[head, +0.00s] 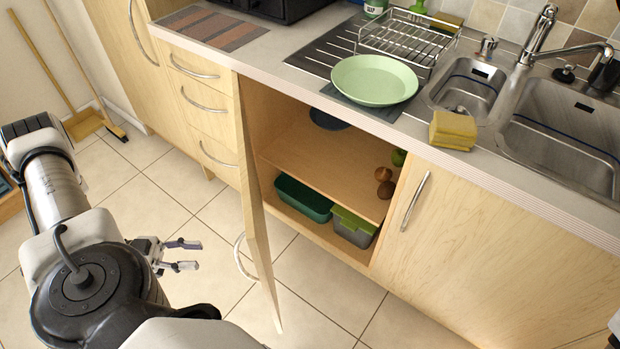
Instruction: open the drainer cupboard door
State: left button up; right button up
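The cupboard door (258,215) below the drainer side of the worktop stands swung wide open, jutting out into the room. Its curved metal handle (240,258) is on the outer face, on the left side of the door in the head view. My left gripper (198,255) is to the left of the handle, with its fingers apart and nothing between them. It looks apart from the handle. The open cupboard (325,165) shows a shelf inside. My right gripper is not in view.
Inside the cupboard are a green tub (303,200), a grey box with a green lid (352,228) and a dark blue dish (328,119). A pale green plate (375,80) and a wire rack (408,38) sit on the worktop above. The tiled floor around the door is clear.

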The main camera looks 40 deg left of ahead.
aim_at(254, 232)
jog(key=k+j, duration=0.2)
jog(key=j, duration=0.2)
jog(key=k+j, duration=0.15)
jog(key=j, duration=0.2)
jog(key=k+j, duration=0.2)
jog(key=j, duration=0.2)
